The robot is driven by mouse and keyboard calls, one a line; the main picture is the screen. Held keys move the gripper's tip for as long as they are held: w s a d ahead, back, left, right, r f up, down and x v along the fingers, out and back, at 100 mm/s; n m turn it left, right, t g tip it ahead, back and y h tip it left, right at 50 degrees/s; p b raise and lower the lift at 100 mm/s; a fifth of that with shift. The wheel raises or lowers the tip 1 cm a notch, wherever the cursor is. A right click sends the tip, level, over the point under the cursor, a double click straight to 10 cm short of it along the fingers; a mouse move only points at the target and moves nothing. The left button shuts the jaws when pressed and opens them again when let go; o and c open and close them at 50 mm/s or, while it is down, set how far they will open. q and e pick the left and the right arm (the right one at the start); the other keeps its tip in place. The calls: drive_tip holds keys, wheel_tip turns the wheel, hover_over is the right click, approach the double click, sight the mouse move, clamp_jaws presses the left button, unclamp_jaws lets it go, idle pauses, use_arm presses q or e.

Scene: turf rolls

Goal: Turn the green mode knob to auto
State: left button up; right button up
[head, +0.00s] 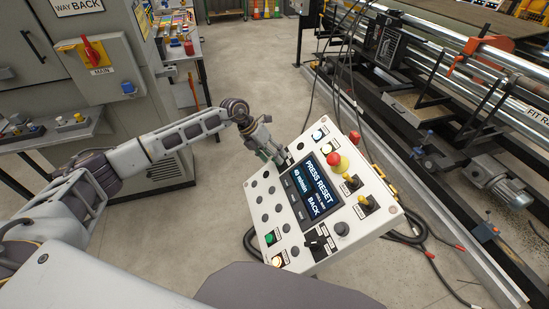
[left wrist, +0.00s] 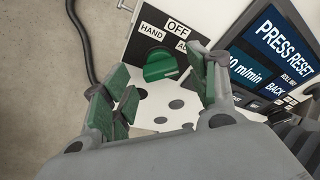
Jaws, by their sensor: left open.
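The green mode knob (left wrist: 160,66) sits on a black plate on the control panel in the left wrist view. White labels read HAND on the left and OFF at the top; a third label, starting with A, is partly covered by a finger on the right. I cannot tell which label the knob points to. My left gripper (left wrist: 163,75) is open, its green-padded fingers on either side of the knob in the picture, with no clear contact. In the head view my left gripper (head: 268,152) is over the panel's upper left edge and hides the knob. My right gripper is out of view.
The tilted white control panel (head: 262,212) bears a screen (head: 314,187) reading PRESS RESET, a red emergency button (head: 333,159), yellow knobs and several buttons. Cables hang behind it. A machine with rollers stands at right, a grey cabinet (head: 95,70) at left.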

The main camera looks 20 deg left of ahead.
use_arm(q)
drive_tip(key=v, duration=1)
drive_tip(key=shift+a, duration=0.1)
idle(0.4)
